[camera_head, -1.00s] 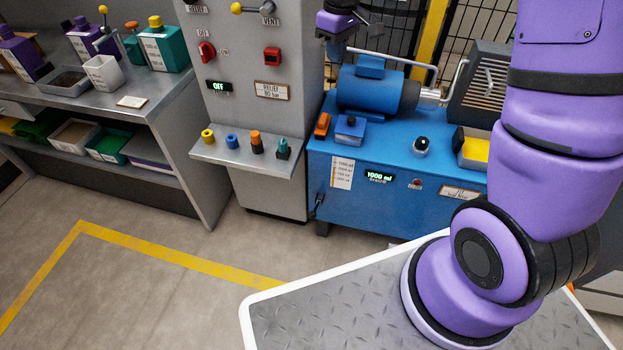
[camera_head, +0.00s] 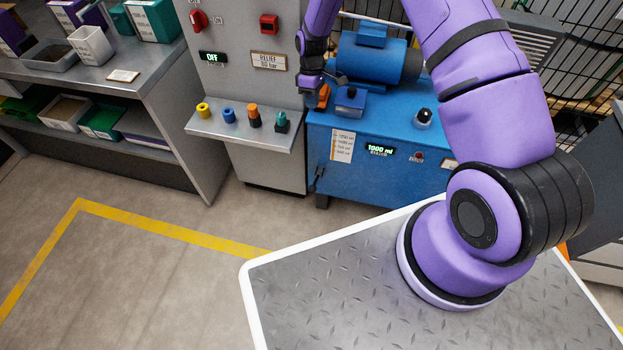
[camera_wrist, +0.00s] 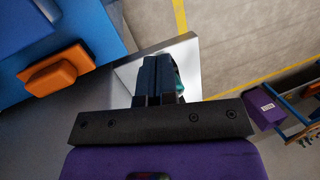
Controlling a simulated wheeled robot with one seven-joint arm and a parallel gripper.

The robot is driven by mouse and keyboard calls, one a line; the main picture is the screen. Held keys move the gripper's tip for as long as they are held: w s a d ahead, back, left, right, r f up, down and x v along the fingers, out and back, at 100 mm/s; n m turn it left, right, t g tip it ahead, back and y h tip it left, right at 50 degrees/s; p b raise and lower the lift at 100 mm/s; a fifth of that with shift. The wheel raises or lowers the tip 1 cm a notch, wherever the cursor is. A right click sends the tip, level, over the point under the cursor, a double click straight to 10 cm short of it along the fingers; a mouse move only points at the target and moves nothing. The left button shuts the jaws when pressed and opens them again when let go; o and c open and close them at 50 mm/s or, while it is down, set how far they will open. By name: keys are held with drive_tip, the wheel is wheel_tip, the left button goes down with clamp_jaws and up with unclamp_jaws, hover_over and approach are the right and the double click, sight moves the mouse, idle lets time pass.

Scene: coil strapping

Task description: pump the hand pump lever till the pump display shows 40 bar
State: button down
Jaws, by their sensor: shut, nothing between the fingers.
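My gripper (camera_head: 312,88) is at the seam between the grey control cabinet and the blue pump unit (camera_head: 335,190), just left of an orange block (camera_head: 324,97). In the wrist view my gripper (camera_wrist: 158,78) points down with its fingers together and empty, and the orange block (camera_wrist: 57,70) lies to their left. A dark display (camera_head: 213,57) on the grey cabinet reads OFF. I cannot make out a hand pump lever clearly. No bar reading shows apart from a RELIEF label.
The cabinet's shelf (camera_head: 205,122) holds yellow, blue, orange and teal fittings; a teal one partly shows behind my fingers. A blue motor (camera_head: 368,62) and a small blue box (camera_head: 350,100) stand on the unit. A workbench with bins (camera_head: 165,75) is at left. The floor in front is clear.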

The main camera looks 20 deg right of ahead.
wheel_tip(320, 180, down, 13)
drive_tip(key=s+a+n+g, duration=0.1)
drive_tip(key=shift+s, duration=0.3)
hover_over(315, 182)
drive_tip(key=s+a, duration=0.2)
drive_tip(key=f, duration=1.8)
drive_tip(key=shift+s+f, duration=0.2)
drive_tip(key=shift+f, duration=0.05)
